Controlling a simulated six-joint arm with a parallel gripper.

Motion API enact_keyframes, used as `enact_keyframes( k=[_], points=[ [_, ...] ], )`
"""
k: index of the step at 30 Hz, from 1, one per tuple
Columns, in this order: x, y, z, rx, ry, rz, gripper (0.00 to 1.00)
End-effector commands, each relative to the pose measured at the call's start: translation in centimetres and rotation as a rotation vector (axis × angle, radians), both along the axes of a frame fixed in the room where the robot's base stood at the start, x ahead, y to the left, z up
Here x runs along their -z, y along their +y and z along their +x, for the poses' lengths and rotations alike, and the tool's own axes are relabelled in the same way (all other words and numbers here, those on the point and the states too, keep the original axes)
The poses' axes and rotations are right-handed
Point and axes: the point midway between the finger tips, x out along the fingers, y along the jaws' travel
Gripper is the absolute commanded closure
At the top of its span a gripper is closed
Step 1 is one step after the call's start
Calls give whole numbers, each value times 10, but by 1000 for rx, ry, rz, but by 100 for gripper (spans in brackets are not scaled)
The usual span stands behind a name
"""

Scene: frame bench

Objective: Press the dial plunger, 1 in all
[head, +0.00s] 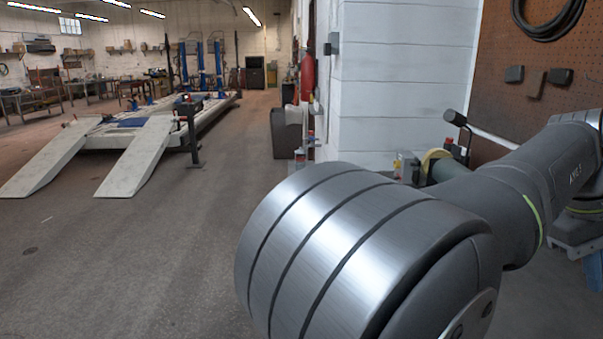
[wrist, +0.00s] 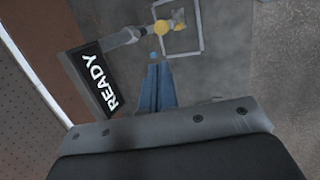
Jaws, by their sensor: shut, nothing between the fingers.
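In the wrist view, my gripper (wrist: 157,70) shows as two blue fingers lying side by side, shut and empty, extending from a grey body with screws. A small yellow round part (wrist: 161,27) lies beyond the fingertips, at the end of a grey arm. I cannot tell for sure that it is the dial plunger. A small blue round spot (wrist: 153,55) shows just past the fingertips. The fingertips appear apart from the yellow part. In the head view my own arm fills the lower right, and neither my gripper nor a dial shows there.
A dark sign reading READY (wrist: 92,84) stands left of the fingers in the wrist view. A thin grey square frame (wrist: 202,30) is beside the yellow part. In the head view, a pegboard (head: 500,90) is at right, with open floor (head: 150,250) at left.

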Motion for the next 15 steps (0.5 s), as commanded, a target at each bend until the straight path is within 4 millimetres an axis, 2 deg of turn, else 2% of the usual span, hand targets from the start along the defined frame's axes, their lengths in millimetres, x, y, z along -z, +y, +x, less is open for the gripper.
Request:
enact_keyframes(
  k=[10,15],
  points=[
    [1,0,0,5,-6,3,100],
    [15,-3,-4,66,-100,39,100]
  ],
)
